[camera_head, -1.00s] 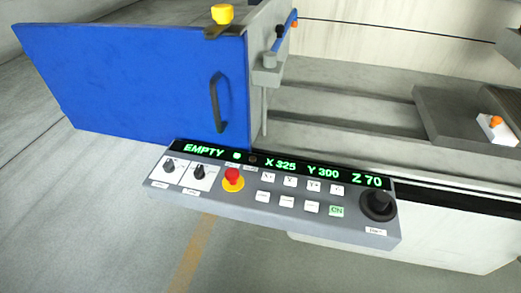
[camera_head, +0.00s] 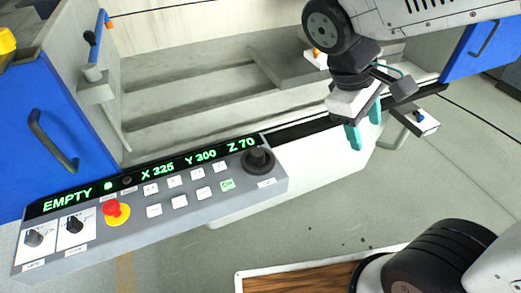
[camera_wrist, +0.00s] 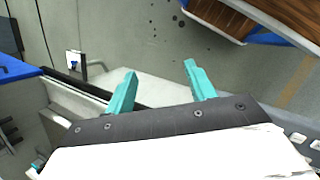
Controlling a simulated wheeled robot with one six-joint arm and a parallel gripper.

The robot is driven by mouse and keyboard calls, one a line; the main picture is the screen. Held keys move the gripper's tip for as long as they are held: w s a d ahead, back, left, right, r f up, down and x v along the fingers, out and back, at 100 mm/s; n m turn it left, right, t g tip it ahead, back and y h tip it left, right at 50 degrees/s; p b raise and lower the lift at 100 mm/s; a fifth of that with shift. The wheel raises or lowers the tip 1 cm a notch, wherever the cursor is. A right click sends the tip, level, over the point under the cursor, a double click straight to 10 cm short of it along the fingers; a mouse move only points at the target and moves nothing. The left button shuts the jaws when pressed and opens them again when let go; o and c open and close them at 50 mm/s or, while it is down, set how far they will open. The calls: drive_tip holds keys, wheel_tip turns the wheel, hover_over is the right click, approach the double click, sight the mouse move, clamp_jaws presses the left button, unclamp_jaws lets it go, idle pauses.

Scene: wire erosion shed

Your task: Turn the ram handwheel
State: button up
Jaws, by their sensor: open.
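The control panel (camera_head: 205,205) on the machine's front carries a round black wheel-like knob (camera_head: 258,160) at its right end. Its label is too small to read, so I cannot tell for sure that it is the ram handwheel. My gripper (camera_head: 364,128) hangs to the right of this knob, apart from it, in front of the machine's edge. Its two teal fingers are apart with nothing between them, as the wrist view (camera_wrist: 160,75) also shows. The knob does not show in the wrist view.
The panel has a red stop button (camera_head: 115,211), dials and several white keys. Its display (camera_head: 155,172) reads EMPTY, X 325, Y 300, Z 70. A blue door (camera_head: 65,130) stands at left. A small bracket (camera_head: 418,118) juts out at right. A wood-topped surface (camera_head: 300,277) lies in front.

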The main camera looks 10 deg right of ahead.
drive_tip(key=w+a+f+n+t+h, duration=0.3)
drive_tip(key=w+a+f+n+h, duration=0.3)
drive_tip(key=a+n, duration=0.25)
drive_tip(key=n+t, duration=0.6)
drive_tip(key=n, duration=0.3)
approach(256, 153)
drive_tip(key=x, duration=0.4)
drive_tip(key=shift+w+d, duration=0.1)
drive_tip(key=shift+d, duration=0.25)
drive_tip(key=shift+w+f, duration=0.1)
drive_tip(key=shift+f, duration=0.05)
drive_tip(key=x, duration=0.7)
drive_tip(key=shift+w+d, duration=0.2)
drive_tip(key=shift+d, duration=0.05)
drive_tip(key=shift+f, duration=0.1)
drive_tip(key=c, duration=1)
